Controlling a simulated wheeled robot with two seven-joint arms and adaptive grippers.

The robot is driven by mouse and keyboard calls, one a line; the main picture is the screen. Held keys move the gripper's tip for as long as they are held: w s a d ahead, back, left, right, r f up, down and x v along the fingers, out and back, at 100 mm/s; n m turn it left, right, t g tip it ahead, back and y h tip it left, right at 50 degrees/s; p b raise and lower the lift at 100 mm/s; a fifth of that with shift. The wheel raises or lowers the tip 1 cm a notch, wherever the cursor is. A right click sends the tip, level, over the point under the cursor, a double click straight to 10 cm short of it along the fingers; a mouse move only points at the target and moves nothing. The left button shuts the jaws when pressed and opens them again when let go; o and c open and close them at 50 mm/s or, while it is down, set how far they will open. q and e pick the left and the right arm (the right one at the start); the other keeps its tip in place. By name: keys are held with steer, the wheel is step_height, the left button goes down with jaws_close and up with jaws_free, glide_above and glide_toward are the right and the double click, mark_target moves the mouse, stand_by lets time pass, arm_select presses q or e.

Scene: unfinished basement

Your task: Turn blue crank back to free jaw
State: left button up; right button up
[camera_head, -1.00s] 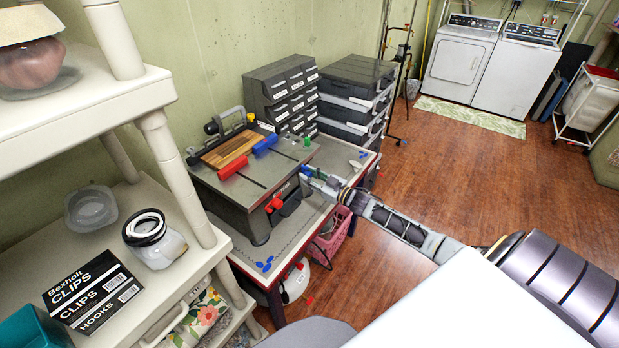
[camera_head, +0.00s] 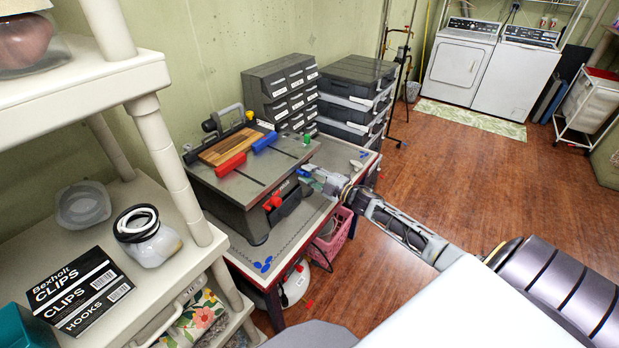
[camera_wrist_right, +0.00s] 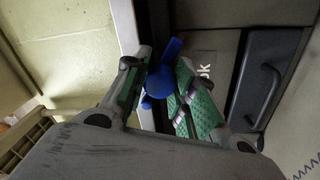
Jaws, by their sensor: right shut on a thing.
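The dark grey bench machine (camera_head: 210,187) stands on the worktable, with a striped wooden board (camera_head: 225,147) on its top. A red block (camera_head: 230,165) and a blue block (camera_head: 265,141) lie along the board's near side. A red knob (camera_head: 272,202) sits on its front. My right gripper (camera_head: 310,174) is at the machine's right front corner, shut on the blue crank (camera_wrist_right: 158,83). In the right wrist view the crank's blue parts show between the green-padded fingers of my right gripper (camera_wrist_right: 160,95). Part of the crank is hidden by the fingers. My left gripper is out of view.
The worktable (camera_head: 330,160) has small blue pieces on its front and back corners. Drawer units (camera_head: 280,95) and stacked cases (camera_head: 355,80) stand behind. Cream shelving (camera_head: 160,150) is close on the left. The wooden floor on the right is open.

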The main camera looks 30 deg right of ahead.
steer(key=n+b, duration=0.1)
steer(key=n, duration=0.2)
steer(key=shift+f, duration=0.15)
steer(key=shift+n+y+b, duration=0.3)
steer(key=shift+n+b, duration=0.4)
steer(key=shift+n, duration=0.2)
steer(key=n+b, duration=0.1)
steer(key=n, duration=0.1)
steer(key=shift+n+b, duration=0.3)
steer(key=shift+n, duration=0.5)
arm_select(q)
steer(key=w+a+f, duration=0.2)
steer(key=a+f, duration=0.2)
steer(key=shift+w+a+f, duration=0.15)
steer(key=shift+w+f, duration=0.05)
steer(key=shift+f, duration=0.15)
